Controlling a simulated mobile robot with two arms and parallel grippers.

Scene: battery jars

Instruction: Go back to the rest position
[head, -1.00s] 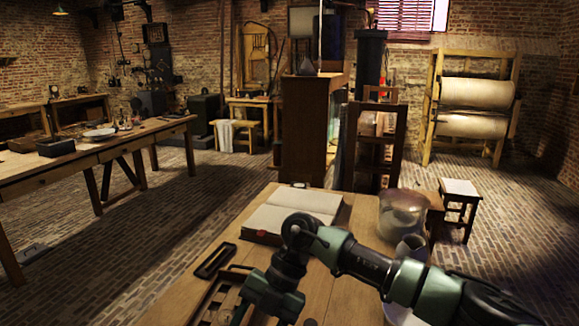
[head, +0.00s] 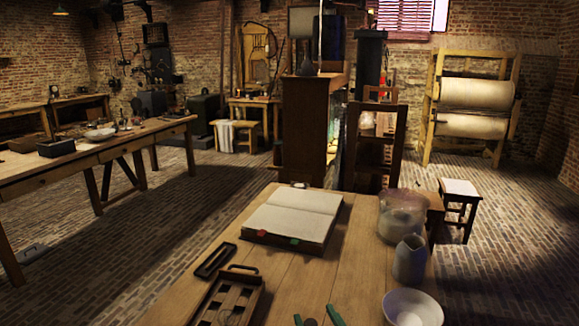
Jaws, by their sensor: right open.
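Only the two green fingertips of my right gripper (head: 317,319) show, at the bottom edge of the head view. They stand apart, with a small brown round thing visible between them; I cannot tell what it is. The gripper is open, low over the near part of the wooden table (head: 340,270). The rest of the right arm is out of the picture. My left gripper is not in view.
On the table are an open book (head: 295,217), a wooden rack (head: 228,300), a dark narrow tray (head: 215,260), a glass jar (head: 402,215), a grey jug (head: 409,262) and a white bowl (head: 412,308). The table's middle is clear. A stool (head: 460,205) stands beyond on the right.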

